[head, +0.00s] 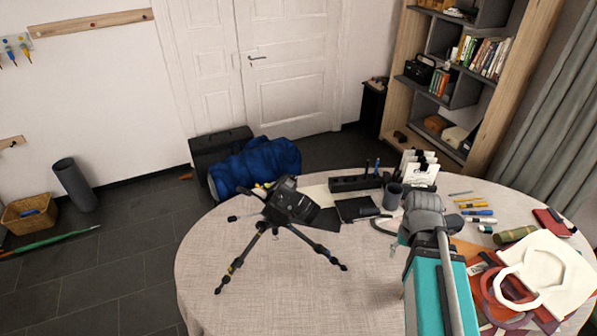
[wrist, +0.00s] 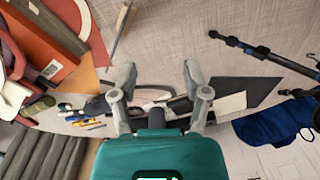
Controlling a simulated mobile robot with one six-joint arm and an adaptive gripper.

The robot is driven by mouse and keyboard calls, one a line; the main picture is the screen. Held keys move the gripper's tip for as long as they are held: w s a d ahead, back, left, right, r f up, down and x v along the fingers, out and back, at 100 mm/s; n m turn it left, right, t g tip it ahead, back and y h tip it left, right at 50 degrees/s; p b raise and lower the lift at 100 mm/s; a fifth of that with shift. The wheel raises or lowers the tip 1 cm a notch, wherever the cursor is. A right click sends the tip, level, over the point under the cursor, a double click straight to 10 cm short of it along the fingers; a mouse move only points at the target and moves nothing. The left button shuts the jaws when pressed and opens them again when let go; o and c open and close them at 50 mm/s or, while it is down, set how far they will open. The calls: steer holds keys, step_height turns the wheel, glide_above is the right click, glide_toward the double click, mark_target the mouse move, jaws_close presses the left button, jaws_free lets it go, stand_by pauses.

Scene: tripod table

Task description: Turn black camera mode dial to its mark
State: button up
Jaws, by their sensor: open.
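The black camera (head: 290,203) sits on a small black tripod (head: 236,262) on the left part of the round table. Its mode dial and mark are too small to make out. In the wrist view only tripod legs (wrist: 262,52) show clearly, at the upper right; a dark part at the right edge is cut off. My gripper (wrist: 157,72) is open and empty, with its two grey fingers apart over the table. In the head view my arm is at the right of the camera, well apart from it, and its fingers are hard to make out.
The pale round table (head: 225,270) is clear around the tripod's front. Behind stand a black organizer (head: 355,183), a grey cup (head: 392,196) and a card holder (head: 418,168).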

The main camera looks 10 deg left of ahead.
steer(key=w+a+r+n+y+p, duration=0.2)
steer(key=w+a+r+y+p, duration=0.1)
steer(key=w+a+r+p, duration=0.85)
steer(key=n+g+y+p, duration=0.2)
steer(key=p, duration=0.6)
glide_toward(295, 176)
steer(key=s+v, duration=0.1)
steer(key=v, duration=0.4)
steer(key=shift+w, duration=0.35)
steer(key=shift+a+f, duration=0.1)
steer(key=shift+f, duration=0.05)
steer(key=b+x, duration=1.2)
steer(key=x, duration=0.1)
steer(key=shift+w+f, duration=0.1)
steer(key=shift+f, duration=0.1)
steer(key=shift+c, duration=0.2)
jaws_close()
